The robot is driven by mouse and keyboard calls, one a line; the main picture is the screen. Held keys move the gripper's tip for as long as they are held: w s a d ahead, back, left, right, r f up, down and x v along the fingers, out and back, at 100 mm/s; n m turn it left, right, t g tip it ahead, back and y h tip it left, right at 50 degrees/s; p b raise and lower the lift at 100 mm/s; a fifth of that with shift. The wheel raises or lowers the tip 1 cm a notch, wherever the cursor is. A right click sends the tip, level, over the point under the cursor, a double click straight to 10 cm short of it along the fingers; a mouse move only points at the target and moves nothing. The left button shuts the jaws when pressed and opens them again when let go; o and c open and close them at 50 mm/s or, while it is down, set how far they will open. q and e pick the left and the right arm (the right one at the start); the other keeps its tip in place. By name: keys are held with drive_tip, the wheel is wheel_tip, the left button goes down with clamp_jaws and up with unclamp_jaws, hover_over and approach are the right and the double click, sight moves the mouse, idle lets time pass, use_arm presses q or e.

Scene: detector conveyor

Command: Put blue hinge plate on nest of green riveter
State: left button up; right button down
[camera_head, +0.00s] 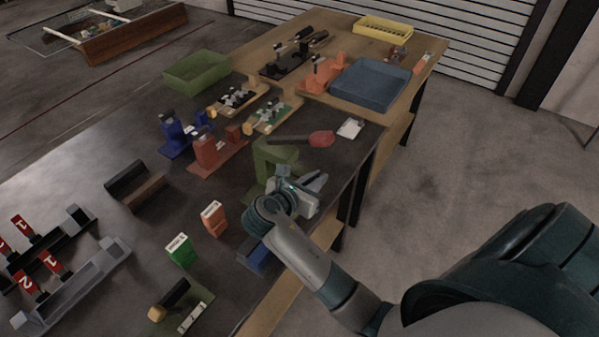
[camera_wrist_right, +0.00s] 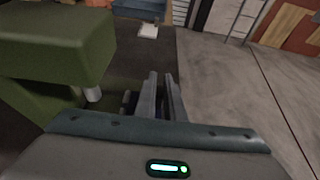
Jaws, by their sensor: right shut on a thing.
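The green riveter (camera_head: 272,158) stands near the right edge of the dark table, with a long lever ending in a red knob (camera_head: 321,139). Its thick green body (camera_wrist_right: 55,45) fills the upper left of the right wrist view, with a light grey pin (camera_wrist_right: 93,94) under its arm. My right gripper (camera_head: 315,183) is beside the riveter, on its near right side. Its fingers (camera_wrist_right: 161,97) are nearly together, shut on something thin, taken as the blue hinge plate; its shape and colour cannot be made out. The nest is mostly hidden. My left gripper is not in view.
A blue bin (camera_head: 256,256) sits at the table edge near my right forearm. Orange (camera_head: 213,218) and green (camera_head: 180,251) boxes stand left of it. Red (camera_head: 215,153) and blue (camera_head: 178,137) fixtures stand behind. Right of the table is open floor.

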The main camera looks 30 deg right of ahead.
sight(299, 175)
drive_tip(key=shift+w+a, duration=0.3)
drive_tip(key=shift+w, duration=0.35)
drive_tip(key=shift+w+a, duration=0.1)
drive_tip(key=shift+w, duration=0.15)
drive_tip(key=w, duration=0.1)
drive_tip(key=w+a, duration=0.1)
drive_tip(key=w+p, duration=0.1)
drive_tip(key=shift+w+a+f, duration=0.15)
drive_tip(key=shift+a+f, duration=0.05)
drive_tip(key=shift+f, duration=0.55)
drive_tip(key=shift+f, duration=0.1)
drive_tip(key=c, duration=1.8)
unclamp_jaws()
drive_tip(key=shift+c, duration=0.2)
